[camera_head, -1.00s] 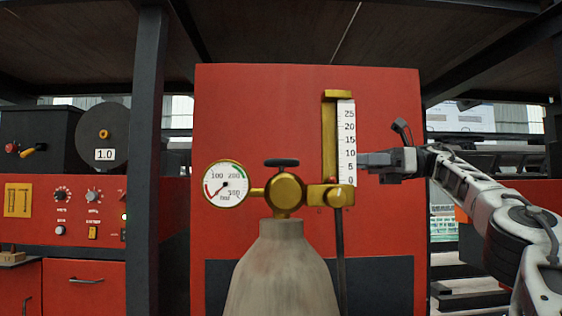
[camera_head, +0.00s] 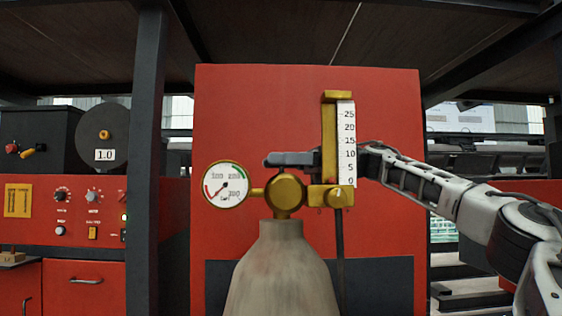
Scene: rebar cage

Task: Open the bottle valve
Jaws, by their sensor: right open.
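The grey gas bottle (camera_head: 281,270) stands upright in the middle, with a brass regulator body (camera_head: 285,194) on top. The dark valve handwheel on top of the brass body is now covered by my right gripper and cannot be made out. My right gripper (camera_head: 274,159) is open and reaches in from the right, passing behind the flow meter, with its fingers level with the handwheel. Whether it touches the handwheel cannot be told. My left gripper is not in view.
A round pressure gauge (camera_head: 226,184) sits left of the brass body. The brass flow meter with a white scale (camera_head: 346,140) stands just right of the valve, in front of my right gripper. A red panel (camera_head: 236,110) is behind, and a dark post (camera_head: 146,160) stands left.

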